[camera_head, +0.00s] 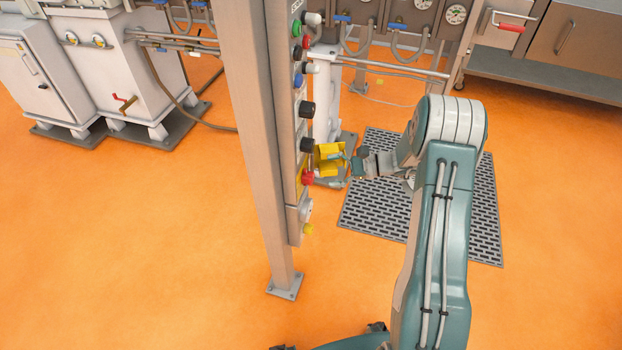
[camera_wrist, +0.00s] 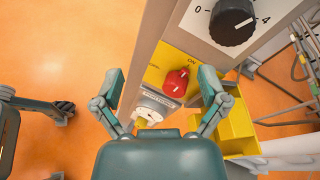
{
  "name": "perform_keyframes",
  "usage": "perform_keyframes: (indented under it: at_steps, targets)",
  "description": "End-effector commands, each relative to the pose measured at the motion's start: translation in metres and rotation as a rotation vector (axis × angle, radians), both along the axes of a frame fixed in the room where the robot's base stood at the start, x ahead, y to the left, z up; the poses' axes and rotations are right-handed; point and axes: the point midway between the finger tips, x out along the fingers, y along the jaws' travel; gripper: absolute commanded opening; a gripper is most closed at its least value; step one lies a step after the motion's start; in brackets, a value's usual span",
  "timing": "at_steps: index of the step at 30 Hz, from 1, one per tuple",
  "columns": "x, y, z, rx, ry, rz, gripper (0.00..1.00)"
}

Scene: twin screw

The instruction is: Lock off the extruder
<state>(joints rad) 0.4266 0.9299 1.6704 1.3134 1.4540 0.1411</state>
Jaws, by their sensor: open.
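A red rotary switch (camera_wrist: 175,83) sits on a yellow plate (camera_wrist: 153,63) on the grey post panel. The switch also shows in the head view (camera_head: 307,178), low on the panel. Just below it in the wrist view is a pale round fitting with a label (camera_wrist: 155,106), partly hidden by my gripper. My gripper (camera_wrist: 160,78) is open and empty, its two fingers on either side of the red switch and apart from it. In the head view my gripper (camera_head: 342,168) is just right of the panel, beside the red switch.
A black dial (camera_wrist: 232,20) marked 0 and 4 is above the switch. A yellow open box (camera_wrist: 235,128) stands close to my right finger. The grey post (camera_head: 258,150) rises left of my arm. A grey floor grate (camera_head: 375,190) lies behind my arm.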

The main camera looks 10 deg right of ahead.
Motion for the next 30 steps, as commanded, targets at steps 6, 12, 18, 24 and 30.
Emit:
perform_keyframes:
  at_steps: [6,12,18,24,30]
  targets:
    - [0.015,-0.033,-0.07,0.191,0.071,-0.177,0.93]
    - [0.018,-0.049,-0.103,0.282,0.094,-0.271,0.93]
    - [0.024,-0.041,-0.106,0.293,0.095,-0.28,0.93]
    - [0.041,-0.011,-0.106,0.292,0.095,-0.277,0.93]
    - [0.058,0.021,-0.106,0.292,0.095,-0.277,0.93]
